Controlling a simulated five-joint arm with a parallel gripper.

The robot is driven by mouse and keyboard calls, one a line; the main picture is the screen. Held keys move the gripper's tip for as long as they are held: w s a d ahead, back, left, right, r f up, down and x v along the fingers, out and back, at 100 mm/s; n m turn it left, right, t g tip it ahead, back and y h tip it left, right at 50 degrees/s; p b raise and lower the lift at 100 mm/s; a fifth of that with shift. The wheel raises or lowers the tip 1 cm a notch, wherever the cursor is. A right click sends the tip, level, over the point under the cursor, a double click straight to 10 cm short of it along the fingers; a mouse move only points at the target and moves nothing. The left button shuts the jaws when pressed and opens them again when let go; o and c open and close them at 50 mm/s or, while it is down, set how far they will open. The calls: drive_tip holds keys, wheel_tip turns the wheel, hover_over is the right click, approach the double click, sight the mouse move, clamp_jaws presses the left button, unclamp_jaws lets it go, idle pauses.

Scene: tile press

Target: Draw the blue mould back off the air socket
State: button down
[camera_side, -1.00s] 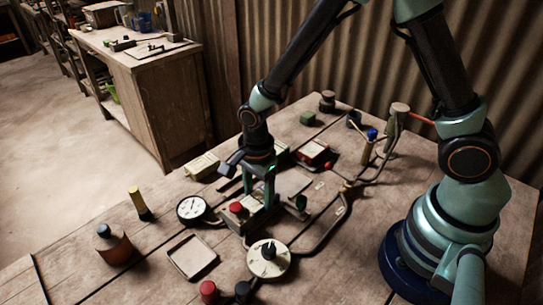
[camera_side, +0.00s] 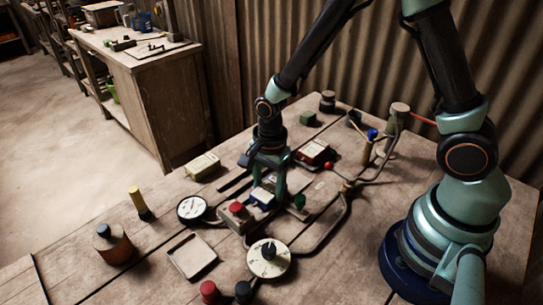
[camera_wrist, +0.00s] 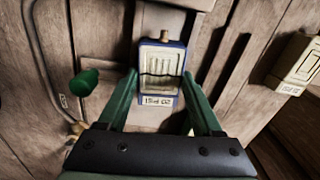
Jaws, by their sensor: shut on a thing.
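The blue mould (camera_wrist: 160,58) is a small block with blue sides, a pale ribbed top and a "20 PSI" label. A brass nozzle (camera_wrist: 165,36) sticks out of its far end in the wrist view. My gripper (camera_wrist: 160,82) has one green finger on each side of the mould and is shut on it. In the side view the mould (camera_side: 262,196) shows under my gripper, partly hidden by a finger. A metal block with a red knob (camera_side: 237,211) stands just in front of it. I cannot tell whether the nozzle touches a socket.
A cream block (camera_side: 203,166) and a red-sided block (camera_side: 314,152) lie nearby. A gauge (camera_side: 191,208), a round dial (camera_side: 268,258) and an empty tray (camera_side: 192,257) stand around the press. A green knob (camera_wrist: 84,84) and piping lie beside the mould.

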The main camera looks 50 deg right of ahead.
drive_tip(key=shift+m+g, duration=0.3)
drive_tip(key=shift+m, duration=0.3)
drive_tip(key=d, duration=0.6)
drive_tip(key=shift+s+d+f, duration=0.2)
drive_tip(key=shift+s+d, duration=0.05)
drive_tip(key=shift+d, duration=0.05)
drive_tip(key=shift+w, duration=0.1)
unclamp_jaws()
drive_tip(key=shift+a, duration=0.1)
drive_tip(key=shift+r, duration=0.1)
drive_tip(key=shift+r, duration=0.1)
wheel_tip(320, 180, up, 12)
